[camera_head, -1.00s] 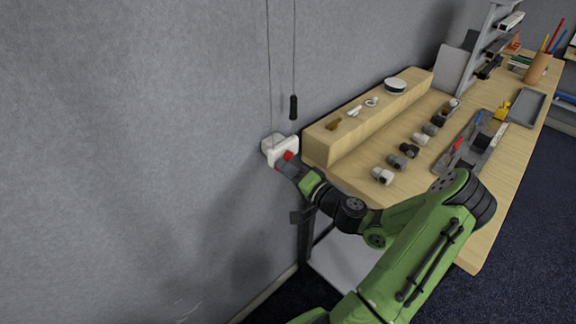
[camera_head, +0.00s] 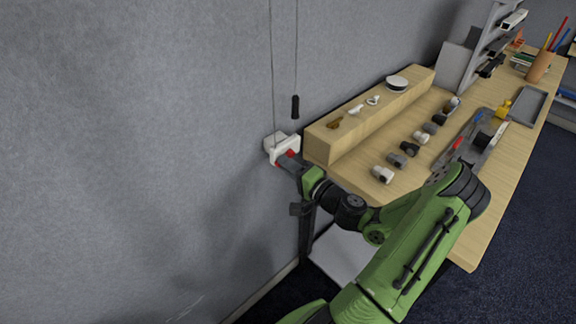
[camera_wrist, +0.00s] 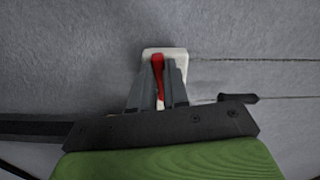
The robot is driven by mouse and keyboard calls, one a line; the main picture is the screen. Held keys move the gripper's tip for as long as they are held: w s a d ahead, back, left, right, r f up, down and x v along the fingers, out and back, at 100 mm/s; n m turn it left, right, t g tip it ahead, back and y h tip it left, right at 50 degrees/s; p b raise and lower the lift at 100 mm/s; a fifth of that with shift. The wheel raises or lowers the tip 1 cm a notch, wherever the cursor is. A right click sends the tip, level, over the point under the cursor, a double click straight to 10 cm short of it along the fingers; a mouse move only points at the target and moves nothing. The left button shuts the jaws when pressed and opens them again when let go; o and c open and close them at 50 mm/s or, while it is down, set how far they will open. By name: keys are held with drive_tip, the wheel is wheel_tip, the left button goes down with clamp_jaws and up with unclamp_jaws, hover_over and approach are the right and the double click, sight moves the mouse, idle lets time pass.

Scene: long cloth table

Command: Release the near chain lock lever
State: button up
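The near chain lock is a white block (camera_head: 274,142) on the grey wall, left of the table. Its red lever (camera_wrist: 158,76) stands out from the white plate (camera_wrist: 165,52) in the wrist view. My gripper (camera_wrist: 160,80) is at the lock, with one grey finger close along each side of the lever. The gap between the fingers is about as wide as the lever, and they look shut on it. In the head view, small patches of red show around my gripper (camera_head: 286,159). The fingers hide part of the lock's front.
Two thin cords run up the wall from the lock area. A black cord weight (camera_head: 295,106) hangs just above the lock. The wooden table (camera_head: 380,215) with a raised shelf (camera_head: 345,140) and several small fittings stands close on the right. The wall on the left is bare.

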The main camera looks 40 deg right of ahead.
drive_tip(key=o, duration=0.5)
drive_tip(key=shift+c, duration=0.2)
drive_tip(key=s, duration=1.5)
drive_tip(key=shift+s+d, duration=0.25)
drive_tip(key=shift+s, duration=0.15)
drive_tip(key=w+a+n+g+y+p, duration=0.1)
drive_tip(key=w+a+n+g+y, duration=0.15)
drive_tip(key=a+n+g, duration=0.45)
drive_tip(key=w+a+n+g+y+p, duration=0.15)
drive_tip(key=a+n+g+y, duration=0.3)
drive_tip(key=a, duration=0.45)
drive_tip(key=s+a+r+n+h, duration=0.2)
drive_tip(key=s+a+r+h, duration=0.1)
drive_tip(key=r, duration=0.4)
drive_tip(key=s+a+r+n+h, duration=0.2)
drive_tip(key=s+a+r+h, duration=0.2)
drive_tip(key=r, duration=0.4)
drive_tip(key=shift+s+a+g+h+p, duration=0.3)
drive_tip(key=shift+s+a+g, duration=0.2)
drive_tip(key=shift+a, duration=0.55)
